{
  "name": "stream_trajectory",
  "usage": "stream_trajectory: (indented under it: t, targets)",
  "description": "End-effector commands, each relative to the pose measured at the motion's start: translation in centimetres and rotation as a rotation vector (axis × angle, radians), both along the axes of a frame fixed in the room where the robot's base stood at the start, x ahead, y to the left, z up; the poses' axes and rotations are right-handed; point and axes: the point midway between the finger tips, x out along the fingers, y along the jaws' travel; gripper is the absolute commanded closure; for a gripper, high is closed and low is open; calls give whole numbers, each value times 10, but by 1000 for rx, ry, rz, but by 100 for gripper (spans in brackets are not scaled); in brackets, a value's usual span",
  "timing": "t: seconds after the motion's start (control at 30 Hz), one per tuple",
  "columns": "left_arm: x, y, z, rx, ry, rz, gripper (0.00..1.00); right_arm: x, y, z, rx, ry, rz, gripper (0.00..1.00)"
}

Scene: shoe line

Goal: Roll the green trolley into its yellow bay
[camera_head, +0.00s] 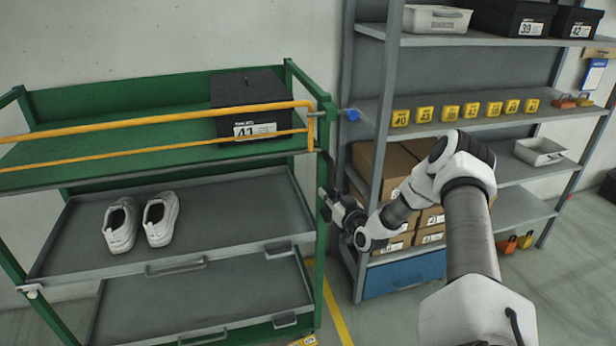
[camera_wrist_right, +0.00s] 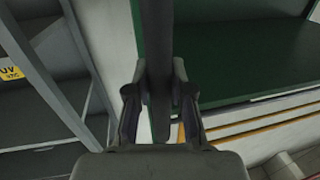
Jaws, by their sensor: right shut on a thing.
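The green trolley (camera_head: 318,180) fills the left half of the head view, with yellow rails along its top deck. My right gripper (camera_head: 328,204) is at its right end, against the corner post. In the right wrist view, my right gripper (camera_wrist_right: 156,95) is shut on a dark upright bar, the trolley handle (camera_wrist_right: 158,60), with the green trolley (camera_wrist_right: 225,45) beside it. A yellow floor line (camera_head: 336,305) shows between trolley and rack; the rest of the bay is hidden or out of view. My left gripper is not in view.
A black box (camera_head: 245,92) marked 41 stands on the top deck. White shoes (camera_head: 160,220) lie on the middle shelf. A grey rack (camera_head: 385,110) with boxes, yellow number blocks and a blue drawer (camera_head: 400,276) stands close to the trolley's right. A wall is behind.

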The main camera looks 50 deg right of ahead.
Motion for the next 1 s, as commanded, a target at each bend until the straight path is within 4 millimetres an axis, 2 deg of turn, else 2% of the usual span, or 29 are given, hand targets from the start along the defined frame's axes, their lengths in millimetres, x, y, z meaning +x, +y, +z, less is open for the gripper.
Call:
stream_trajectory:
  t: [0.03, 0.1, 0.3, 0.83, 0.87, 0.9, 1.0]
  targets:
    - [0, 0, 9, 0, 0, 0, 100, -7, -12, 5, -2, -2, -9, 100]
    - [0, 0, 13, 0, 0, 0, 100, -13, -23, 4, -2, -3, -9, 100]
    - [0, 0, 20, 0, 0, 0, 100, -25, -42, 3, -3, -3, -5, 100]
    - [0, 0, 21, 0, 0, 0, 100, -29, -49, 1, -2, -2, 0, 100]
    - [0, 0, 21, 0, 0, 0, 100, -29, -49, 1, -2, -2, 0, 68]
    - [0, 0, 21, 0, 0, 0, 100, -29, -49, 1, -1, -3, -1, 54]
    - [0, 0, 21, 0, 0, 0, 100, -29, -49, 1, -1, -3, -1, 53]
